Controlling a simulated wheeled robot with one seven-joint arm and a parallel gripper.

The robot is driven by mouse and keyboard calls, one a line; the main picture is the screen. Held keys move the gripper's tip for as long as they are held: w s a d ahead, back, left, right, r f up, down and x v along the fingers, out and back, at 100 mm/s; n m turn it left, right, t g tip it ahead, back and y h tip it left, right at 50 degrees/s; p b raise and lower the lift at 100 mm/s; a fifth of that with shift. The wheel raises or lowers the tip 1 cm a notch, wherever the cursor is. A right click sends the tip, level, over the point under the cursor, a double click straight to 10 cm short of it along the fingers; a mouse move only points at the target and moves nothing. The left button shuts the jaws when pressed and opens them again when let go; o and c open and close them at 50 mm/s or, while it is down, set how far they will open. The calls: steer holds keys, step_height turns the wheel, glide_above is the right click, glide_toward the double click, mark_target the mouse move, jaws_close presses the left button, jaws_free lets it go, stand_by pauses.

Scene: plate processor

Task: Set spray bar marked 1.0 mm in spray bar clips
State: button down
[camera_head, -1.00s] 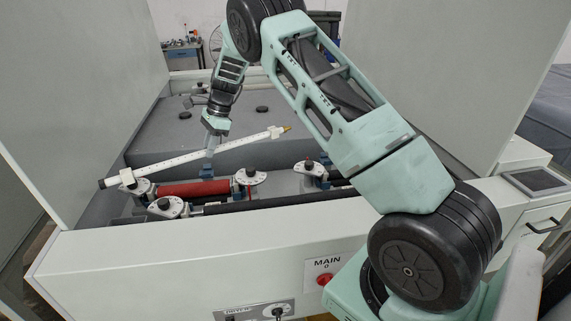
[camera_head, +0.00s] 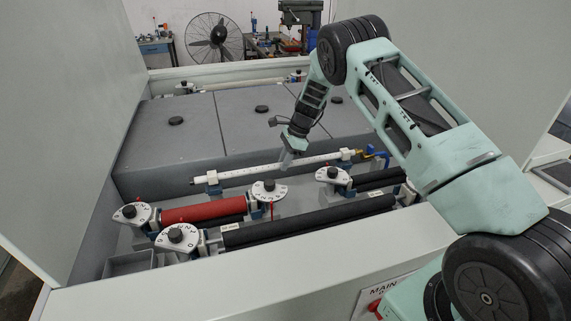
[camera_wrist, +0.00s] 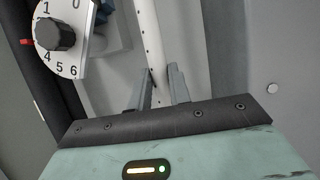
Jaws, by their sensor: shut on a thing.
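The white spray bar (camera_head: 245,171) lies lengthwise in front of the grey tank covers, with small dark holes visible along it in the wrist view (camera_wrist: 148,35). My gripper (camera_head: 286,164) is shut on it near its middle; the fingers also show in the wrist view (camera_wrist: 161,88). A blue clip (camera_head: 213,188) is at the bar's left part, below a white collar. The bar's right part, with another white collar and a brass end, is by blue parts (camera_head: 384,157). I cannot tell whether the bar is seated in the clips or just above them. No size mark is legible.
A red roller (camera_head: 203,213) and black rollers (camera_head: 310,220) lie in front of the bar. Numbered white dials with black knobs (camera_head: 269,187) stand close by; one is beside my fingers in the wrist view (camera_wrist: 62,36). Grey covers (camera_head: 170,140) lie behind.

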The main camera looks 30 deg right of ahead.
steer(key=shift+f+p, duration=0.3)
steer(key=shift+f, duration=0.65)
steer(key=shift+f, duration=0.1)
steer(key=shift+f+b, duration=0.3)
steer(key=shift+b, duration=0.05)
steer(key=c, duration=1.3)
jaws_free()
steer(key=shift+r, duration=0.1)
